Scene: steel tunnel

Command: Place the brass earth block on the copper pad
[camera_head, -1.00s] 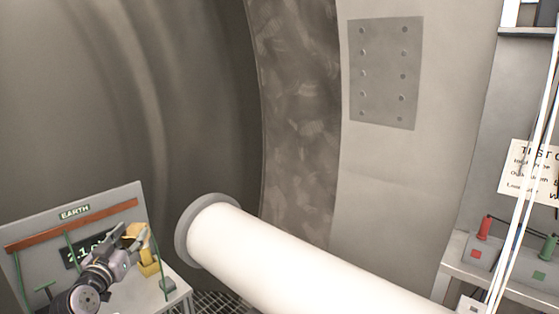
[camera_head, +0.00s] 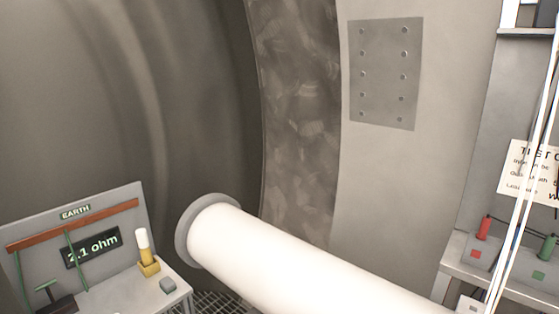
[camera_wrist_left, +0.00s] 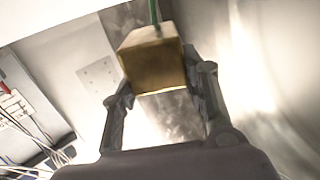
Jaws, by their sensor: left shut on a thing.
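A brass block (camera_wrist_left: 158,68) with a green cable rising from its top shows in the left wrist view. My left gripper (camera_wrist_left: 164,84) is shut on it, one finger on each side. The gripper and block are out of the head view. I cannot make out a copper pad for certain. A copper-brown bar (camera_head: 75,224) runs across the grey EARTH panel (camera_head: 35,263) at the lower left of the head view. My right gripper is in neither current view.
A side shelf (camera_head: 452,271) holds red and green terminals.

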